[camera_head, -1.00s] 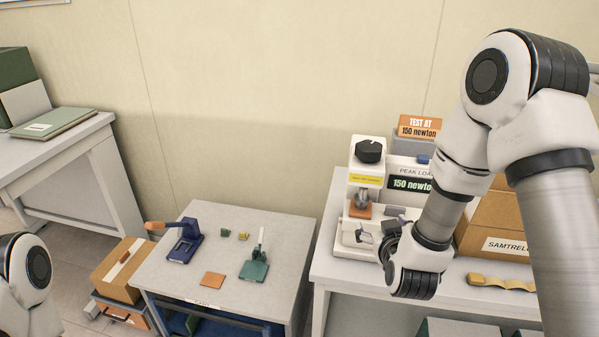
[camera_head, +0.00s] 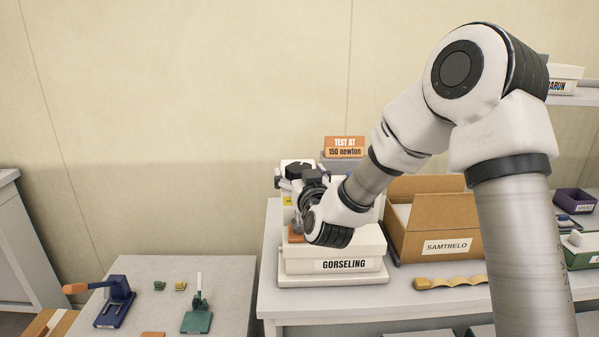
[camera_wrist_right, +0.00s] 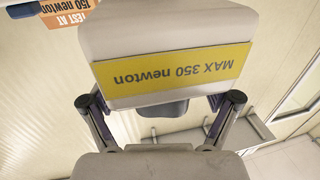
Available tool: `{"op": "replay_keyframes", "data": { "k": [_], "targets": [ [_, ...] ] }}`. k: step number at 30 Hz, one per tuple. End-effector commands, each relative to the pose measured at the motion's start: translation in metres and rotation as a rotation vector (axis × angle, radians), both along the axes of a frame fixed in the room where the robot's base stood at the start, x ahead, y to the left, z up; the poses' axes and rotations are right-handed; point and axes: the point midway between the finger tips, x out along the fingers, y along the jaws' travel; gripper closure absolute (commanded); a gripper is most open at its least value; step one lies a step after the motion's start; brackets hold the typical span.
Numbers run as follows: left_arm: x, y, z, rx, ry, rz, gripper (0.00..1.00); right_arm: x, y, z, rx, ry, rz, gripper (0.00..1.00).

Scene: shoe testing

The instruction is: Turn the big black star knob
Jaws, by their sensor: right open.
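The big black star knob (camera_head: 296,168) sits on top of the white test machine (camera_head: 350,255) in the head view, partly covered by my gripper. My right gripper (camera_head: 297,181) is at the machine's head, with its fingers close around the knob. In the right wrist view, the machine head shows upside down with its yellow "MAX 350 newton" label. A dark part of the knob (camera_wrist_right: 165,108) shows past the head's edge, between the open fingers of my right gripper (camera_wrist_right: 160,105). I cannot tell whether the fingers touch it. My left gripper is out of view.
An orange "TEST AT 150 newton" sign (camera_head: 344,146) stands behind the machine. An open cardboard box (camera_head: 437,215) and a yellow wavy strip (camera_head: 450,282) lie to its right. A lower table (camera_head: 225,275) with small presses is at left.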

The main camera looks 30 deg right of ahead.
Motion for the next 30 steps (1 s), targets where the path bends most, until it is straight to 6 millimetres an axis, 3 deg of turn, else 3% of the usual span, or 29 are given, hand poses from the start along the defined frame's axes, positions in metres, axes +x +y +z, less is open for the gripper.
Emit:
{"op": "replay_keyframes", "data": {
  "k": [5,6,9,11,22,30],
  "targets": [
    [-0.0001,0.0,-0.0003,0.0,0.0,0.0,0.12,0.0004,0.0,-0.0005,0.0,0.001,0.0,0.12],
    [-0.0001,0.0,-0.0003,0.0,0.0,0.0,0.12,0.0004,0.0,-0.0005,0.0,0.001,0.0,0.19],
    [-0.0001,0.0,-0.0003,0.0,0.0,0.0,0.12,0.0003,0.0,-0.0006,0.0,0.001,0.0,0.54],
    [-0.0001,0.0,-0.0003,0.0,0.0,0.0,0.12,0.0002,-0.0001,-0.0006,0.0,0.001,0.0,0.72],
    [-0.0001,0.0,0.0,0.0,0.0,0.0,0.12,-0.0001,-0.0007,-0.0007,0.003,0.001,0.021,0.73],
    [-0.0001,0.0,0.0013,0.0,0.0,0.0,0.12,-0.0003,-0.0018,0.0,0.006,-0.002,0.139,0.73]
  ]
}}
